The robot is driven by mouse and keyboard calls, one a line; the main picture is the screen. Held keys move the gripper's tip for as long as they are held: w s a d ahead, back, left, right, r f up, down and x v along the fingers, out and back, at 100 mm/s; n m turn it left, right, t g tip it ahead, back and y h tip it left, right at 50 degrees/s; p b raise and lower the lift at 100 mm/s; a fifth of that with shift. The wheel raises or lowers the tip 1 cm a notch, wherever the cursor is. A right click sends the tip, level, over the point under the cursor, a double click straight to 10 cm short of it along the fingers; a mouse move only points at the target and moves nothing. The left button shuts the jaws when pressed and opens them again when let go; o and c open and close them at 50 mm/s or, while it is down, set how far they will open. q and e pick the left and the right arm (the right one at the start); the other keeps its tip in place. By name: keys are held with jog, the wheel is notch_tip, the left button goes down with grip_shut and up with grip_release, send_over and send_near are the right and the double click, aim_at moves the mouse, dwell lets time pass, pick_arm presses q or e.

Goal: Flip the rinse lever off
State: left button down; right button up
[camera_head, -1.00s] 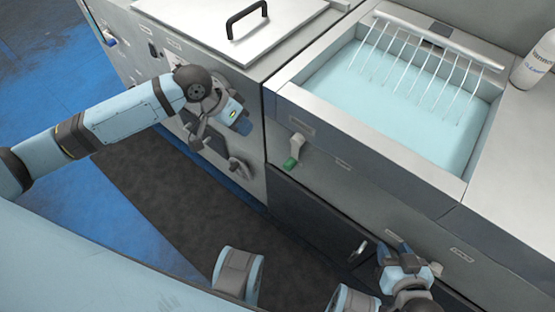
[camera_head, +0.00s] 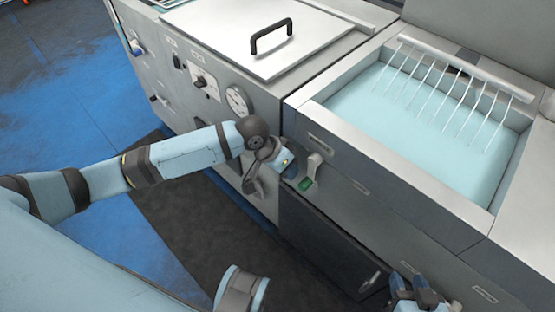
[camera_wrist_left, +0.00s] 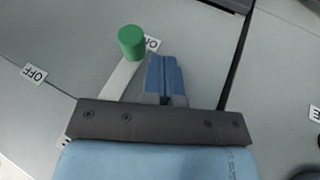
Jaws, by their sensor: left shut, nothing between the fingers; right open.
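The rinse lever (camera_head: 314,166) is a pale grey handle with a green tip (camera_head: 305,184) on the front panel of the basin unit. In the left wrist view the green tip (camera_wrist_left: 131,42) is beside an ON label (camera_wrist_left: 153,44); an OFF label (camera_wrist_left: 35,75) lies to the left. My left gripper (camera_head: 292,172) is shut and empty, close beside the lever. In the left wrist view its blue fingers (camera_wrist_left: 166,76) are just right of the lever arm; contact cannot be told. My right gripper (camera_head: 415,290) is open at the bottom edge, partly cut off.
The rinse basin (camera_head: 420,105) holds pale blue liquid and a wire rack (camera_head: 450,85). Left of it is a cabinet with a black-handled lid (camera_head: 285,45) and a round dial (camera_head: 237,100). A dark mat (camera_head: 190,220) covers the floor in front.

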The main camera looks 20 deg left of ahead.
pick_arm(q)
jog(key=shift+s+d+f, duration=0.25)
jog(key=shift+d, duration=0.4)
